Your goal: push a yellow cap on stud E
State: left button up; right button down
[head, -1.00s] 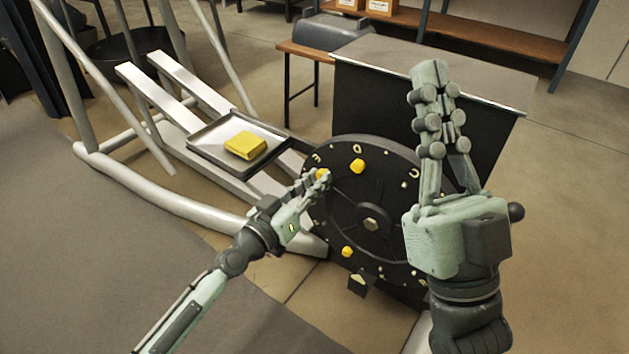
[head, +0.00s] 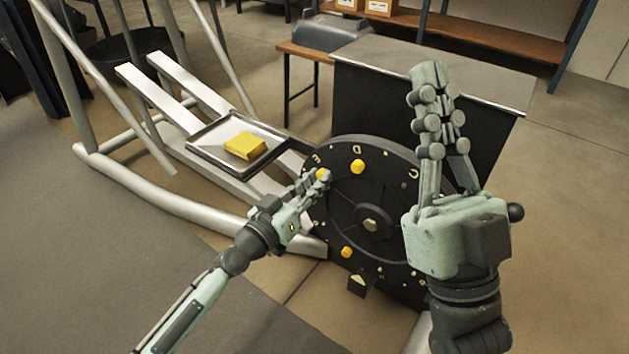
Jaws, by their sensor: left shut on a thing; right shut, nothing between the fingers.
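A black round wheel (head: 344,213) with light letters and small studs around its face stands upright, right of centre. My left gripper (head: 322,178) is shut on a yellow cap (head: 321,173) at the wheel's upper left rim, by the letter E (head: 317,158). The fingers hide stud E, so I cannot tell how far the cap sits on it. Other yellow caps sit on the wheel, one below the letter D (head: 358,167) and one at the lower left (head: 346,252). My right gripper (head: 430,72) is shut and empty, pointing up in front of the wheel's right side.
A grey tray (head: 200,150) with a yellow block (head: 245,146) rests on the white frame (head: 172,125) left of the wheel. A dark panel (head: 375,105) stands behind the wheel. A wooden bench (head: 300,50) is farther back. The floor at lower left is clear.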

pick_arm(q)
jog(key=shift+w+d, duration=0.2)
jog(key=shift+w, duration=0.1)
dwell(0.4)
jog(key=o, duration=0.7)
jog(key=v, duration=1.2)
